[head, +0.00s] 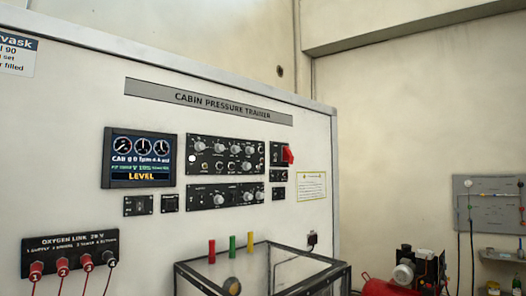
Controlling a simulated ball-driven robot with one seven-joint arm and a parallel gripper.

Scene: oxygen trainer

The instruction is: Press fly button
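A white panel board (70,120) labelled "CABIN PRESSURE TRAINER" fills the left and middle of the head view. It carries a display screen (140,158) with three round gauges and the word "LEVEL". Right of the screen are a larger black knob panel (226,157) and a lower one (224,195). A red switch or lever (288,155) sits on a small black panel at their right. Other small black panels (138,205) sit below the screen. Their lettering is too small to read, so I cannot tell which control is the fly button. My gripper is out of view.
A glass-sided box (262,270) with a dark frame stands before the board, with red, green and yellow upright pieces (231,246) behind its top edge. An oxygen panel (70,252) with red plugs is at lower left. A red compressor (405,275) stands at right.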

